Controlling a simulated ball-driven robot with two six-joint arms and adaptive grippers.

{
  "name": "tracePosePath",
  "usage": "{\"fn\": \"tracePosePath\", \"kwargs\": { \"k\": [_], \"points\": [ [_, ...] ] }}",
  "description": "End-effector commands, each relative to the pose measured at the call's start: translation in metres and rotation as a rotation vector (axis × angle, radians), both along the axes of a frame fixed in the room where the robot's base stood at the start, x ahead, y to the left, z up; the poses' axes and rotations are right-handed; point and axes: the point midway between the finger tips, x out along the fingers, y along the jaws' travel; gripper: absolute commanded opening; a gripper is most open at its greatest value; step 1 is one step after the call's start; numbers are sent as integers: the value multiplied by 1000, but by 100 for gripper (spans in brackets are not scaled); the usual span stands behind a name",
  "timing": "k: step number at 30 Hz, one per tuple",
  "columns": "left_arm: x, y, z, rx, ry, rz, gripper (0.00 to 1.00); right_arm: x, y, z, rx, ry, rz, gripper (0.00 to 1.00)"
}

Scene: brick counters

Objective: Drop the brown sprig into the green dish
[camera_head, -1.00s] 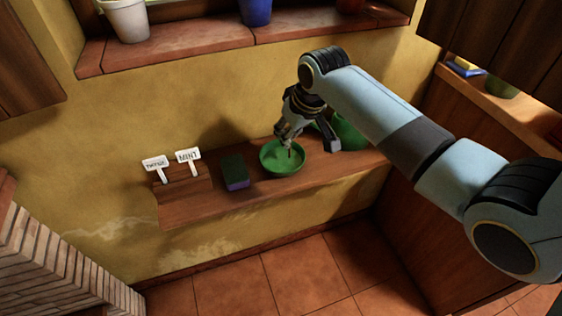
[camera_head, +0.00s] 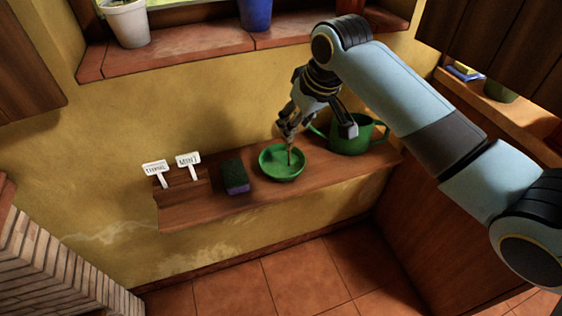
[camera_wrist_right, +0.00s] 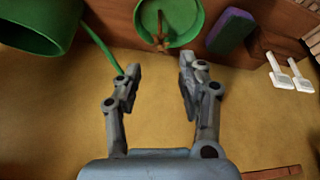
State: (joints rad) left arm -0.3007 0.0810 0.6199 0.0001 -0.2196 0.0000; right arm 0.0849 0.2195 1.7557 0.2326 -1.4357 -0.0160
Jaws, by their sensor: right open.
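The green dish (camera_head: 270,172) sits on the wooden shelf against the yellow wall. The brown sprig (camera_head: 289,156) is in it, standing up at a tilt against the inside. In the right wrist view the sprig (camera_wrist_right: 160,36) lies over the green dish (camera_wrist_right: 186,30), clear of both fingertips. My right gripper (camera_head: 317,130) is open and empty, above and slightly right of the dish. Its spread fingers (camera_wrist_right: 160,78) show nothing between them in the wrist view. My left gripper is not in view.
A green two-handled pot (camera_head: 352,140) stands right of the dish, close behind my right gripper. A green and purple sponge (camera_head: 235,177) lies left of the dish. White labels (camera_head: 188,160) stand at the shelf's left end. A brick ledge (camera_head: 210,38) with pots is above.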

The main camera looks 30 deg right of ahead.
Motion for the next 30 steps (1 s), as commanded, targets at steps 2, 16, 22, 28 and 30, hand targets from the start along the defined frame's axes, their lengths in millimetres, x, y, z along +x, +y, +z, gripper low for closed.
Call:
{"fn": "tracePosePath", "kwargs": {
  "k": [2,16,22,28,30],
  "points": [
    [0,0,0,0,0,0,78,-6,-1,16,-2,-3,1,40],
    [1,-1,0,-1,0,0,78,-21,-1,50,0,1,0,40],
    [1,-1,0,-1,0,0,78,-21,-1,49,0,1,0,40],
    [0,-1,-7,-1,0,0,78,-32,2,30,7,28,0,40],
    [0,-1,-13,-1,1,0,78,-48,4,2,19,83,-7,40]
  ]
}}
